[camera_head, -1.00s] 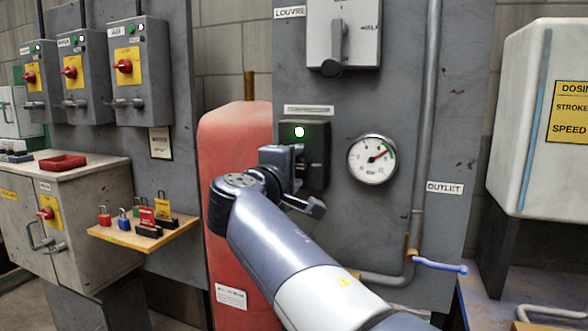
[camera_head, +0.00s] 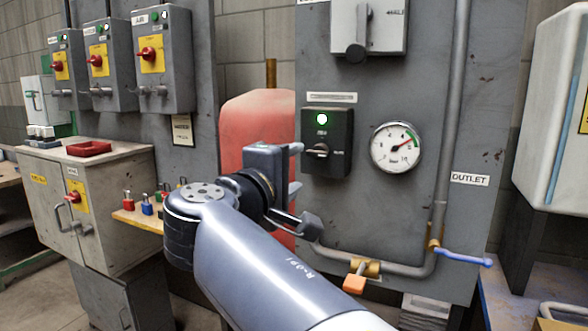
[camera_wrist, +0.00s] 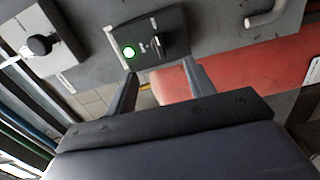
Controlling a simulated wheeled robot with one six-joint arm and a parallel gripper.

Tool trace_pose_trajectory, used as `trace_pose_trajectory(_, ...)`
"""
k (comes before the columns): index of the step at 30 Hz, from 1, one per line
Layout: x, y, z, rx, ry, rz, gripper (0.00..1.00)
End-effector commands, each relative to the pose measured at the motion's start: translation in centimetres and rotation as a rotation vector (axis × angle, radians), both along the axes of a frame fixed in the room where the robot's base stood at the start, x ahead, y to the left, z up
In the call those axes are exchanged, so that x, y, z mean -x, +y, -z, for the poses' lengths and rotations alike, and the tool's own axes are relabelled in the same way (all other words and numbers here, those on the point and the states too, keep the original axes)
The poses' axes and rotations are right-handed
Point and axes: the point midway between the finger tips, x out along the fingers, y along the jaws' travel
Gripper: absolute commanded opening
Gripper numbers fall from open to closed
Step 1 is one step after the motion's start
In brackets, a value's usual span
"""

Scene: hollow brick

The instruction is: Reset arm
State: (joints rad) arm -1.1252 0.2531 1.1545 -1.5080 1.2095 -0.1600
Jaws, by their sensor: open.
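My gripper (camera_head: 305,186) is open and empty in the head view, left of and a little below the black switch box (camera_head: 327,142) on the grey panel. The box has a lit green lamp (camera_head: 322,118) and a rotary knob (camera_head: 317,151). In the wrist view my gripper (camera_wrist: 160,80) shows two spread fingers with nothing between them. The switch box (camera_wrist: 146,46) lies beyond the fingertips there, apart from them. My arm reaches up from the bottom of the head view.
A red tank (camera_head: 255,125) stands behind my gripper. A gauge (camera_head: 396,147), a louvre switch (camera_head: 368,27) and a pipe with a blue-handled valve (camera_head: 462,258) are on the panel. A shelf (camera_head: 140,217) with padlocks is at left.

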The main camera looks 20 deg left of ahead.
Motion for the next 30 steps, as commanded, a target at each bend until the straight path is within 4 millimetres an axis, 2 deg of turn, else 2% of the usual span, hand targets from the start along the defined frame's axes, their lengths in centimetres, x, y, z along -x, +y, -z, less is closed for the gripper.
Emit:
trace_pose_trajectory(5, -0.3, 0.0, 0.0, 0.0, 0.0, 0.001, 0.51)
trace_pose_trajectory(8, -1.1, -0.1, 0.0, 0.0, 0.0, 0.001, 0.51)
trace_pose_trajectory(21, -8.9, -0.8, 0.0, 0.0, 0.0, 0.002, 0.51)
trace_pose_trajectory(27, -11.0, -0.9, -0.1, -0.001, -0.001, 0.001, 0.51)
trace_pose_trajectory(30, -10.8, -0.9, -0.2, 0.028, 0.002, -0.001, 0.51)
